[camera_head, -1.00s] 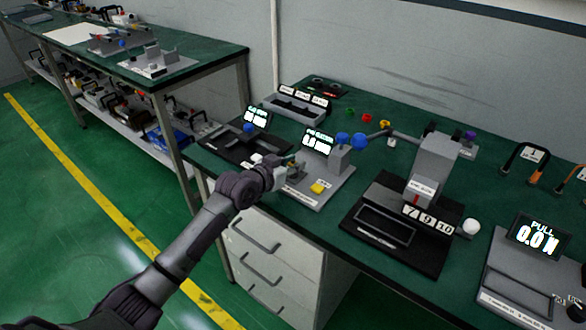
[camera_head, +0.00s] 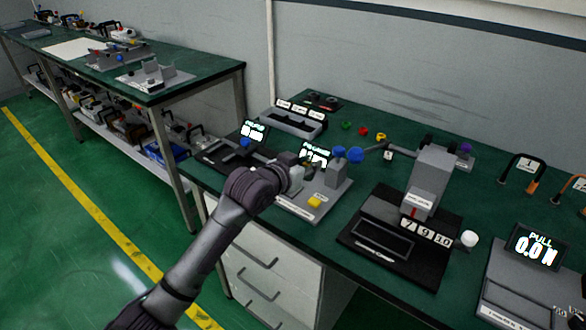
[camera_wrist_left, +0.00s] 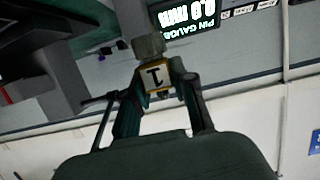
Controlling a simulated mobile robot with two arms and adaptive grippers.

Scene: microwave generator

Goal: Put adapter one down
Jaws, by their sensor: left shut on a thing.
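My left gripper (camera_head: 299,175) is above the near left part of the grey pin gauge station (camera_head: 325,197). The adapter points away from the gripper, towards the station's display (camera_wrist_left: 188,16), which reads 0.0 mm. In the head view the gripper partly hides that display, and the adapter is too small to make out. My right gripper is not in view.
A yellow button (camera_head: 315,202) sits at the station's front. A grey labelled tray (camera_head: 292,120) is behind.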

